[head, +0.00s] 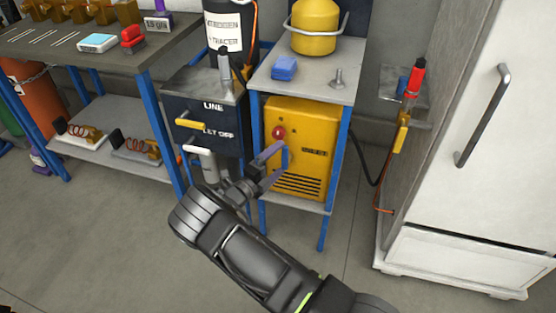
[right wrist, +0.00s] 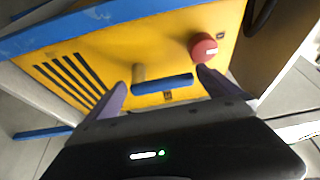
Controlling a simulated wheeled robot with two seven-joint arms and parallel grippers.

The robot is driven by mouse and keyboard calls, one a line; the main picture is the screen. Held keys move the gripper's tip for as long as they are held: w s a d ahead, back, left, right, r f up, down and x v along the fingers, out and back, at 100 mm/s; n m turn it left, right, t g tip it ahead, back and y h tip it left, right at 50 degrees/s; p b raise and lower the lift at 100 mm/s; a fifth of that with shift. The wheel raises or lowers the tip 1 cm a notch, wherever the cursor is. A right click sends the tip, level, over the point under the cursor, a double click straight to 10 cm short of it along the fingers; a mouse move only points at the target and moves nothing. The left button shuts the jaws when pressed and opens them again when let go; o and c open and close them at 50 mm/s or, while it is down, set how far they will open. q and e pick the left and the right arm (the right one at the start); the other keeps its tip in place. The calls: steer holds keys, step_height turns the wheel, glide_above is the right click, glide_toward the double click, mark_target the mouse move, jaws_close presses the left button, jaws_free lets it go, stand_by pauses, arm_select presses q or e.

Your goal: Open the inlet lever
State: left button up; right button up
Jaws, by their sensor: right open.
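A blue lever (head: 285,156) is on the front of the yellow machine (head: 301,119). It also shows in the right wrist view (right wrist: 162,84), lying across the picture beside a short dull-yellow post. I cannot read a label naming it as the inlet. My right gripper (head: 271,166) is open in front of the machine, its purple fingers pointing at the lever. In the right wrist view, the lever lies between the open fingers (right wrist: 161,80); contact cannot be told. My left gripper is out of view.
A red knob (head: 279,132) sits above the lever, near one finger. Blue table legs frame the machine. To its left stands a dark box (head: 206,128) with a yellow handle (head: 189,124) and lettering. A white cabinet (head: 490,150) stands right. The front floor is clear.

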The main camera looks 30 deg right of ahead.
steer(key=v, duration=0.7)
steer(key=shift+p, duration=0.3)
steer(key=shift+s+f, duration=0.1)
